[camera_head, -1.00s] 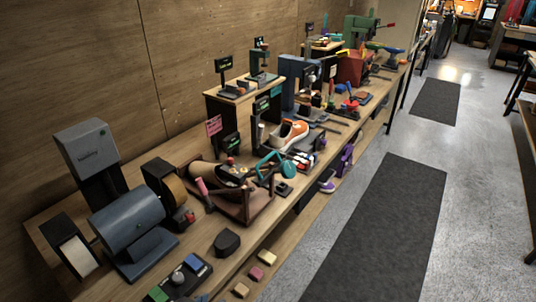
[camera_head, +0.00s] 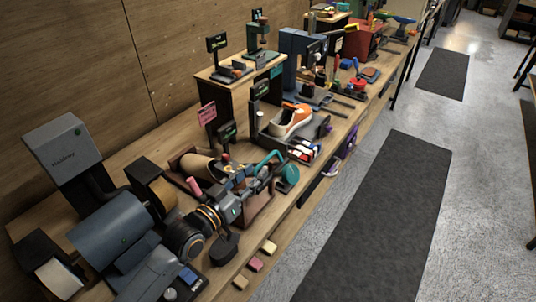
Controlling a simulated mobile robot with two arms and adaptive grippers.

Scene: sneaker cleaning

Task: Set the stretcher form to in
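I cannot pick out the stretcher form with certainty. An orange and white sneaker (camera_head: 291,121) sits on a dark stand on the bench, beyond my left gripper. A brown tray (camera_head: 262,207) on the near bench holds a tan rounded piece (camera_head: 196,164) and other small items. My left gripper (camera_head: 262,178) reaches over this tray from the lower left, close to a teal-handled tool (camera_head: 268,160). Its fingers blend with the clutter, so I cannot tell whether they are open or touching anything. My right gripper is out of view.
A blue-grey drum machine (camera_head: 115,232) stands at the near left. A black block (camera_head: 222,247) and small coloured blocks (camera_head: 256,264) lie near the front edge. A raised shelf (camera_head: 240,78) stands behind the sneaker. The aisle with its dark mat (camera_head: 385,215) is clear.

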